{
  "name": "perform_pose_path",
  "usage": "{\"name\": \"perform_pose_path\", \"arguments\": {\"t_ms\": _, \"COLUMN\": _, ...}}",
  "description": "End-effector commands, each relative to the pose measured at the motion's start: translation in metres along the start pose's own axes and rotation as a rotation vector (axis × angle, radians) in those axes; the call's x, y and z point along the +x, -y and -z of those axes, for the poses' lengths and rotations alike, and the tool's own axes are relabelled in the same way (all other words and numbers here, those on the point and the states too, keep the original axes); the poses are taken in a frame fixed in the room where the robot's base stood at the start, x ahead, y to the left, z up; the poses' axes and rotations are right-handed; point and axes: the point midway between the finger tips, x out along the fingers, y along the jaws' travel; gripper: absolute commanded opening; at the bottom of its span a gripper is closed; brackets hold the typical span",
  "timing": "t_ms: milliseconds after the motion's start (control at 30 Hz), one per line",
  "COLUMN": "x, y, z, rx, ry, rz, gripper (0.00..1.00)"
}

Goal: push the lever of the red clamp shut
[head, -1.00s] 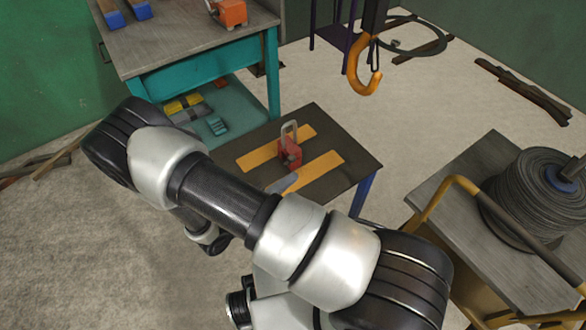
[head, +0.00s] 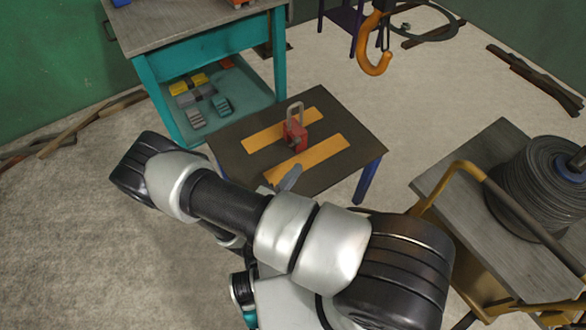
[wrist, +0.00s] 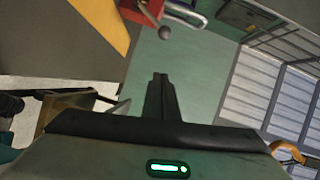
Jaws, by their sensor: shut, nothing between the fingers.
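The red clamp (head: 295,134) stands on the dark low table between two orange strips in the head view. Its grey loop-shaped lever (head: 295,108) points up. In the wrist view the clamp (wrist: 150,8) is cut by the top edge, with the grey loop (wrist: 187,14) and a small ball-ended rod (wrist: 165,33) beside it. My gripper (wrist: 160,77) is shut and empty, its dark fingertips below the clamp in that picture and apart from it. In the head view my arm hides most of the gripper; a grey part shows over the table's near edge.
The low table (head: 345,165) has bare room around the clamp. An orange hook (head: 375,55) hangs behind it. A teal workbench (head: 205,50) stands at the back left. A cart (head: 465,170) with a cable reel (head: 535,190) stands at the right.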

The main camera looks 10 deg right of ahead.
Motion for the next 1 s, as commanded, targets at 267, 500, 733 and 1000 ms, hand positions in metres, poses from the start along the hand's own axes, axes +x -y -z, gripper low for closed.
{"name": "perform_pose_path", "arguments": {"t_ms": 267, "x": 0.062, "y": -0.002, "z": 0.001, "rx": 0.001, "ry": -0.005, "rz": 0.0, "gripper": 0.0}}
{"name": "perform_pose_path", "arguments": {"t_ms": 500, "x": 0.083, "y": -0.002, "z": -0.023, "rx": 0.005, "ry": -0.001, "rz": -0.001, "gripper": 0.0}}
{"name": "perform_pose_path", "arguments": {"t_ms": 733, "x": 0.087, "y": -0.001, "z": -0.037, "rx": 0.002, "ry": -0.002, "rz": -0.001, "gripper": 0.0}}
{"name": "perform_pose_path", "arguments": {"t_ms": 1000, "x": 0.086, "y": 0.0, "z": -0.038, "rx": 0.001, "ry": -0.002, "rz": -0.001, "gripper": 0.0}}
